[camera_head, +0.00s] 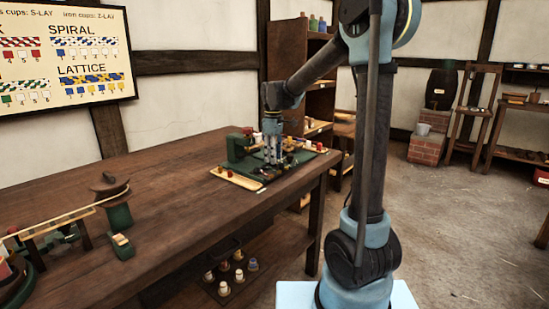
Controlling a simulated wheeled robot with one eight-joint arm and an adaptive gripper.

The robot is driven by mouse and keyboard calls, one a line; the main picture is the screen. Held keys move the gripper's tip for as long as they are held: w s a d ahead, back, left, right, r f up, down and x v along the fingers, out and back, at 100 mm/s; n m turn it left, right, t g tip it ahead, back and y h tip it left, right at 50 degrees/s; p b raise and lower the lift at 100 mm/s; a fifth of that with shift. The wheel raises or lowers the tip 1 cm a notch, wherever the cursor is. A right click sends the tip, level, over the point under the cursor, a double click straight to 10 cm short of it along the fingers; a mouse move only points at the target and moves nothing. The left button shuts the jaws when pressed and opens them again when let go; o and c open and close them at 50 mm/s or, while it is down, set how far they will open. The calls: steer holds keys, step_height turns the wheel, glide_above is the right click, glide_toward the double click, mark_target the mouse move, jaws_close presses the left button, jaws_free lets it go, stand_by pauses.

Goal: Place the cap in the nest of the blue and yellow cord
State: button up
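My gripper (272,158) points down over a dark green board (258,187) at the far right end of the long wooden table. The gripper is small here, and I cannot tell whether its fingers are open or shut, or whether a cap is between them. A wooden tray (237,180) at the board's left edge holds a small red piece (229,173). More small red pieces (319,146) sit at the board's right side. The wall chart (62,54) shows a blue and yellow cord beside the word LATTICE. I cannot make out a nest for that cord.
A green block-like fixture (238,147) stands on the board just left of my gripper. A green post with a brown top (115,200), a small green block (122,246) and a wooden rail (60,219) are on the near left tabletop. The table's middle (180,200) is clear.

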step_height(320, 180, up, 13)
steer(key=s+d+f+m+t, duration=0.1)
steer(key=s+d+f+m, duration=0.25)
steer(key=s+d, duration=0.4)
steer(key=s+d+f+m, duration=0.3)
steer(key=s+d+f, duration=0.1)
steer(key=s+d, duration=0.35)
steer(key=s+d+f+m, duration=0.3)
steer(key=s+f, duration=0.5)
steer(key=s+d+f+m+t, duration=0.1)
steer(key=s+d+f+m, duration=0.2)
steer(key=s+f, duration=0.5)
steer(key=shift+s+d+f+m, duration=0.2)
steer(key=shift+s+d+m, duration=0.2)
steer(key=shift+d, duration=0.15)
steer(key=shift+w+f, duration=0.2)
steer(key=shift+w, duration=0.25)
